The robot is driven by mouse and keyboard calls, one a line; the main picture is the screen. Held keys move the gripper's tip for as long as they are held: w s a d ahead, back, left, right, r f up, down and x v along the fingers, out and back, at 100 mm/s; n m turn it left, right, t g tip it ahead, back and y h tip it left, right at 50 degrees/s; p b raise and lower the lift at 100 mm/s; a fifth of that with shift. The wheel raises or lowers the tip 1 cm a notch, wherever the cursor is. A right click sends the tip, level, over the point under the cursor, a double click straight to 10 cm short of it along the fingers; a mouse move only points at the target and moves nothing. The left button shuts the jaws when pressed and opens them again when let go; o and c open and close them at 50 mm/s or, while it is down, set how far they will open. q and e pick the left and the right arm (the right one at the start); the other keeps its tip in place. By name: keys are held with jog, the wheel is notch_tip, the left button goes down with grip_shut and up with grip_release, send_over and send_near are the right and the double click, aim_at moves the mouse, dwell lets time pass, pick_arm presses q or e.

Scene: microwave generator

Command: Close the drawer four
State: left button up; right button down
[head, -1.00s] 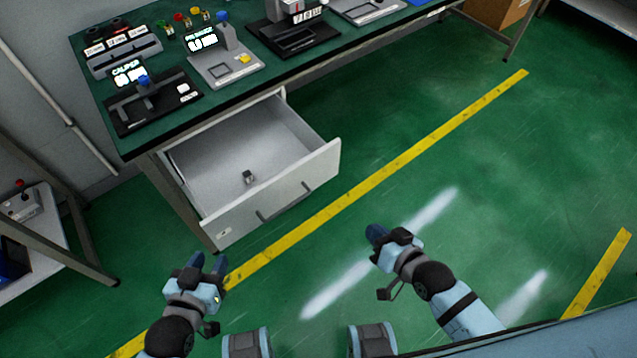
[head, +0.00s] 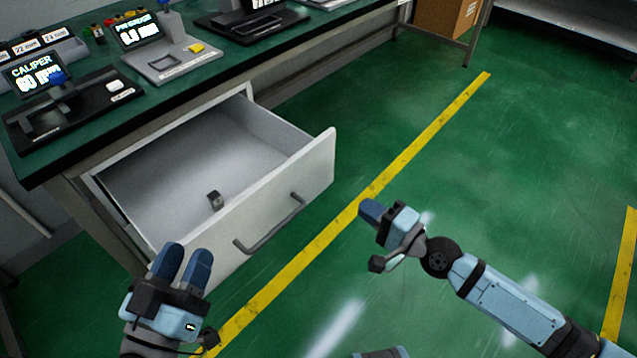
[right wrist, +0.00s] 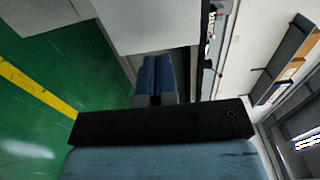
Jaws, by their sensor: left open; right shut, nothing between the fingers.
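The drawer (head: 300,168) under the green-topped workbench is pulled well out, with a grey bar handle (head: 270,222) on its white front. A small dark metal piece (head: 215,201) lies inside it. My left gripper (head: 183,266) is open and empty, in front of the near left end of the drawer front and overlapping it in the head view. My right gripper (head: 371,211) is shut and empty, to the right of the drawer front and apart from it. In the right wrist view its blue fingers (right wrist: 157,76) are together, with a pale panel (right wrist: 150,25) beyond them.
The workbench top (head: 95,128) carries a caliper station (head: 65,95), a second display station (head: 150,50) and other devices. A cardboard box (head: 447,18) stands at the back. The green floor (head: 500,180) with yellow lines is clear on the right.

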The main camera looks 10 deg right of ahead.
aim_at(311, 171)
jog(key=x, duration=1.3)
pick_arm(q)
jog(key=shift+s+d+r+b, duration=0.1)
jog(key=shift+d+r+b, duration=0.15)
jog(key=shift+r, duration=0.2)
pick_arm(e)
jog(key=shift+w+a, duration=0.2)
pick_arm(q)
jog(key=shift+a, duration=0.1)
pick_arm(e)
jog(key=shift+w+r, duration=0.1)
